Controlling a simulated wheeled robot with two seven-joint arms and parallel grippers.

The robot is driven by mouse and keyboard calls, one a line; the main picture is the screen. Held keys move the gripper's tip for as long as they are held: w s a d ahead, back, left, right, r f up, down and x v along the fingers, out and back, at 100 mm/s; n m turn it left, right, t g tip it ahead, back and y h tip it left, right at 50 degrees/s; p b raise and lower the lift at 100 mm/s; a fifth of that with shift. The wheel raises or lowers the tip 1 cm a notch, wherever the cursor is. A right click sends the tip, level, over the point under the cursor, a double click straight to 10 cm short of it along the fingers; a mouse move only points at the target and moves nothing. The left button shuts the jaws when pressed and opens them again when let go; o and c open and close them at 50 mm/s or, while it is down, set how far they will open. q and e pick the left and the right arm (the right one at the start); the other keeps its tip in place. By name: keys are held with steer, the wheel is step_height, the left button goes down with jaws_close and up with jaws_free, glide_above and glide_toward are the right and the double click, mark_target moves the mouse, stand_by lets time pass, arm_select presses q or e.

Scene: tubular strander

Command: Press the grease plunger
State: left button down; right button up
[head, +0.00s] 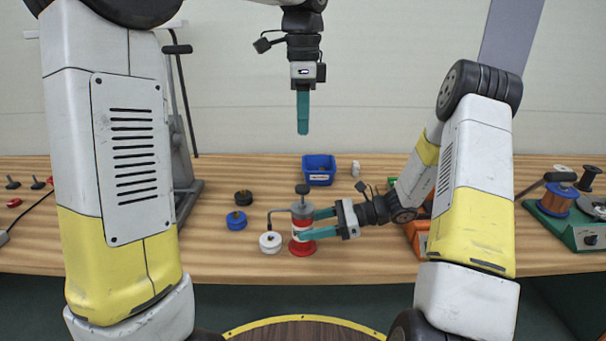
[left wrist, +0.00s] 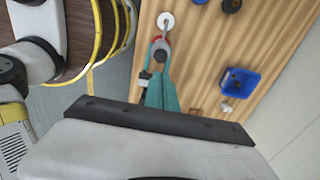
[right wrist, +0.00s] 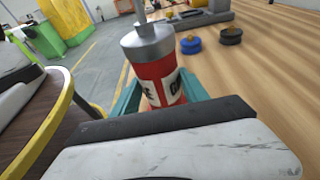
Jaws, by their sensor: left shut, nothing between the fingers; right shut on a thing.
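The grease dispenser (head: 302,248) stands upright near the table's front edge, with a red body, grey top and thin spout. Its dark plunger knob (head: 302,189) is raised on a rod above the grey top. My right gripper (head: 314,226) is shut around the body from the right; the right wrist view shows the red body (right wrist: 150,72) between its fingers. My left gripper (head: 303,133) is shut and empty, pointing down above the knob with a clear gap. In the left wrist view, its teal fingers (left wrist: 163,92) partly cover the dispenser.
A white round part (head: 270,243) sits under the spout end. A blue round part (head: 236,220) and a black one (head: 243,198) lie to the left. A blue bin (head: 318,170) stands behind. A green-based machine (head: 575,220) is at the far right.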

mark_target(303, 187)
arm_select(q)
step_height(303, 187, down, 14)
steer(key=shift+r, duration=0.15)
stand_by(0.5)
steer(key=shift+s+f, duration=0.1)
steer(key=shift+f, duration=1.45)
step_height(303, 187, up, 14)
steer(key=shift+r, duration=0.25)
arm_select(e)
steer(key=o, duration=1.6)
steer(key=shift+c, duration=0.2)
